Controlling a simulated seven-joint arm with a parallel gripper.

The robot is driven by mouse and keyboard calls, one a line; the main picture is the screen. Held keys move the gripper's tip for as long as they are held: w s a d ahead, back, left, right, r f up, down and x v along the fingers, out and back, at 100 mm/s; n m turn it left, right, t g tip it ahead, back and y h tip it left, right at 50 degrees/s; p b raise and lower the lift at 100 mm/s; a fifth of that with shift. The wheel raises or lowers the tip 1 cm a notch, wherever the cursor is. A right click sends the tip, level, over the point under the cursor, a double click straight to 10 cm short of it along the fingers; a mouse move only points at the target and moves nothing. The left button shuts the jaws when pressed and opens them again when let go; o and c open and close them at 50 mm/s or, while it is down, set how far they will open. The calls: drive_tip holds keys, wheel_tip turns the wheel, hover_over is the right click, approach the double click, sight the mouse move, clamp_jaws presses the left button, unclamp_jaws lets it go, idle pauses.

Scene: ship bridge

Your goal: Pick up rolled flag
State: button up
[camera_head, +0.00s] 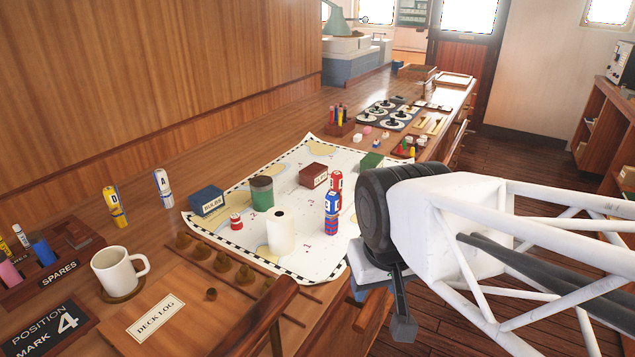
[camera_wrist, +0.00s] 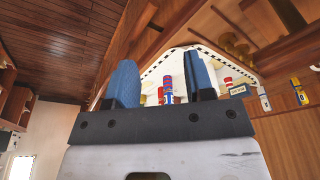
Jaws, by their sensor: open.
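Several rolled flags stand upright. On the chart, a red one (camera_head: 336,181), a blue one (camera_head: 332,203) and a red-and-blue striped one (camera_head: 331,226) line up in the head view; I cannot tell whether they are stacked or one behind another. A yellow-and-blue flag marked D (camera_head: 116,208) and a white flag marked A (camera_head: 163,188) stand at the left. My gripper (camera_head: 403,326) is open and empty, off the table's right edge. In the wrist view, a red-and-blue flag (camera_wrist: 168,90) shows in the gap between my blue fingers (camera_wrist: 163,76), beyond them.
A mug (camera_head: 115,270), the deck log (camera_head: 155,318) and a chair (camera_head: 275,310) are nearer.

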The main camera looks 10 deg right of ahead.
drive_tip(key=o, duration=0.3)
drive_tip(key=n+t+y, duration=0.2)
drive_tip(key=t+y, duration=0.1)
drive_tip(key=t, duration=1.2)
approach(335, 201)
drive_tip(key=shift+w+f, duration=0.1)
drive_tip(key=shift+f, duration=0.05)
drive_tip(key=shift+w+a, duration=0.1)
drive_tip(key=shift+w+a, duration=0.2)
drive_tip(key=shift+w, duration=1.45)
drive_tip(key=shift+w+a, duration=0.25)
drive_tip(key=shift+w, duration=1.4)
drive_tip(key=shift+w, duration=0.1)
